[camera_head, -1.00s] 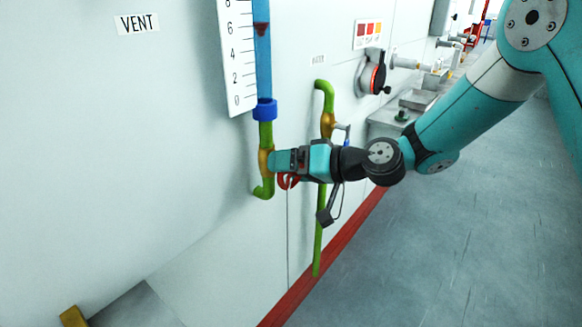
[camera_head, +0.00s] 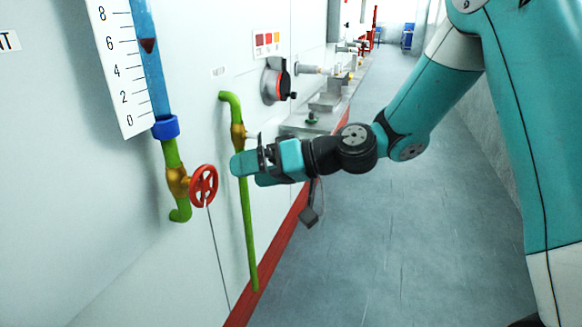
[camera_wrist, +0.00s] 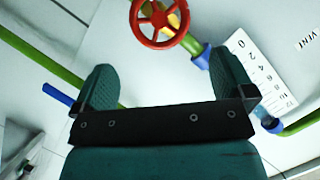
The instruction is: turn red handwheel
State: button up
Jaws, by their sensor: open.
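The red handwheel (camera_head: 203,187) sits on a brass valve (camera_head: 177,182) in a green pipe on the left wall, below a blue tube. It is in full view. My gripper (camera_head: 246,172) is to the right of the wheel, apart from it, with its fingers pointing left toward the wall. In the wrist view the handwheel (camera_wrist: 159,18) is at the top, beyond and between the fingertips. The gripper (camera_wrist: 162,62) is open there, with nothing between its fingers.
A white scale (camera_head: 116,70) stands beside the blue tube (camera_head: 148,52). A second green pipe (camera_head: 247,225) with a brass valve (camera_head: 238,136) runs down the wall behind my gripper. A round dial (camera_head: 275,82) is farther along. The grey floor (camera_head: 380,250) at right is clear.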

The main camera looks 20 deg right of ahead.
jog(key=v, duration=0.6)
jog(key=shift+s+d, duration=0.15)
jog(key=shift+d, duration=0.2)
jog(key=shift+a+r, duration=0.1)
jog(key=shift+r, duration=0.05)
jog(key=s+a+r+n+g+h+p, duration=0.1)
jog(key=s+a+r+g+h+p, duration=0.15)
jog(key=s, duration=0.35)
jog(key=s+a+r+n+g+h+p, duration=0.2)
jog(key=s+r+p, duration=0.1)
jog(key=s, duration=0.3)
jog(key=s+d+r+h+p, duration=0.1)
jog(key=s+d+h+p, duration=0.1)
jog(key=s, duration=0.3)
jog(key=s+d+r+g+h+p, duration=0.1)
jog(key=s+d+h, duration=0.1)
jog(key=s, duration=0.2)
jog(key=shift+s+r+m+h+p, duration=0.35)
jog(key=shift+m+p, duration=0.05)
